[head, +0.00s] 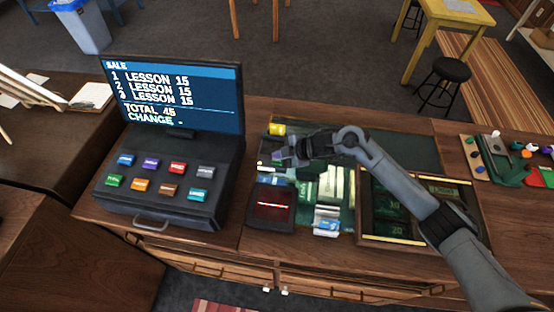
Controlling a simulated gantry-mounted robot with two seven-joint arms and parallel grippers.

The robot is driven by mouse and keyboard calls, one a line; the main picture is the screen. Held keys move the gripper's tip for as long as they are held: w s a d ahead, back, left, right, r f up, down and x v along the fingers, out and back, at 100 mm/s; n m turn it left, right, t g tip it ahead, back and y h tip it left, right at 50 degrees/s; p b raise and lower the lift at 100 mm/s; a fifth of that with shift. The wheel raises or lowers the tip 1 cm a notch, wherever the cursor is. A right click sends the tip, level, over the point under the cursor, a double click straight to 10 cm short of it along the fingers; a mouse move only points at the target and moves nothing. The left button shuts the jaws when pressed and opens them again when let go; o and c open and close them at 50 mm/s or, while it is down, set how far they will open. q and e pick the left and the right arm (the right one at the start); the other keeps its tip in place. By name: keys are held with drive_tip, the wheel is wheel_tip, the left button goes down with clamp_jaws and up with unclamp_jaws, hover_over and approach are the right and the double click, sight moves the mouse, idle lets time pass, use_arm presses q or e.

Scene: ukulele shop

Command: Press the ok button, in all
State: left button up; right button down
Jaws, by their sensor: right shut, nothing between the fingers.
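A dark cash register (170,163) stands on the left of the wooden counter. Its keys are in two rows: blue, purple, red and grey at the back; green (114,182), orange, brown and teal in front. Their labels are too small to read, so I cannot tell which is the ok button. The register's screen (172,93) shows SALE, three lines of LESSON 15, TOTAL 45 and CHANGE with a dash. My right gripper (279,156) is shut and empty, to the right of the register and apart from its keys. My left gripper is out of view.
A black device with a dark red window (273,204) sits right of the register. Small packets lie beside it, and a tray with green notes (391,232) is under my right arm. A board with colourful pieces (512,165) lies at the far right.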

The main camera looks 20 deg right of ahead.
drive_tip(key=shift+f, duration=0.25)
idle(0.3)
drive_tip(key=shift+f, duration=0.25)
idle(0.5)
drive_tip(key=shift+r, duration=0.15)
drive_tip(key=shift+r+p, duration=0.5)
drive_tip(key=shift+r, duration=0.3)
